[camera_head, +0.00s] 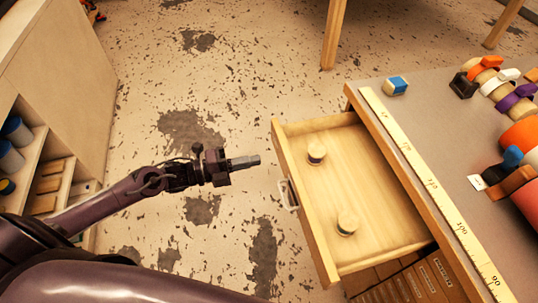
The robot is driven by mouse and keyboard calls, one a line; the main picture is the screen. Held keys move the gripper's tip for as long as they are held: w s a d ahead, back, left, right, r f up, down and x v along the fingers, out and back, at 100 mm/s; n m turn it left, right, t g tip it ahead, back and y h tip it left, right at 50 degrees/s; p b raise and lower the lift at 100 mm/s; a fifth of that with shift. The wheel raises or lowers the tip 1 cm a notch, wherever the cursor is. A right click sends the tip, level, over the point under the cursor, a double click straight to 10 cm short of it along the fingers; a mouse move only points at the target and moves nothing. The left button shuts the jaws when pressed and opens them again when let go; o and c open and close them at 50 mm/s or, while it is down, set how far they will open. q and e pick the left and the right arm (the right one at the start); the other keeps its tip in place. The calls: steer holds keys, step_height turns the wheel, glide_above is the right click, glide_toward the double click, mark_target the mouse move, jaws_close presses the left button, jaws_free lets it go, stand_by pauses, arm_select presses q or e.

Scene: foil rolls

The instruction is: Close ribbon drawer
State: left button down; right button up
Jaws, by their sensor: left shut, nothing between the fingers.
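The wooden drawer (372,212) stands pulled out from the left side of the table, with its front panel (300,205) facing left. A pale handle (289,194) is on that front panel. Two small round spools lie inside: one toward the back (316,153) and one toward the front (347,223). My left gripper (250,161) is shut and empty, pointing right. In the picture it is just left of the drawer's front panel, with a gap between them. My right gripper is not in view.
The table (436,115) has a yellow measuring tape (432,183) along its edge, a blue and white block (395,86) and several colored rolls at right. A shelf unit (62,84) stands at left. The worn floor between is clear.

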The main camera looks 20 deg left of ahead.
mark_target(280, 155)
arm_select(q)
steer(key=x, duration=0.4)
steer(key=shift+r+p, duration=0.15)
steer(key=shift+p, duration=0.2)
steer(key=shift+w+d, duration=0.35)
steer(key=shift+d, duration=0.05)
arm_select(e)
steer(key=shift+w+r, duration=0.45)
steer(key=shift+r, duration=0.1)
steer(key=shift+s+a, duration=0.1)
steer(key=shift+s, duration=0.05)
arm_select(q)
steer(key=shift+d, duration=0.1)
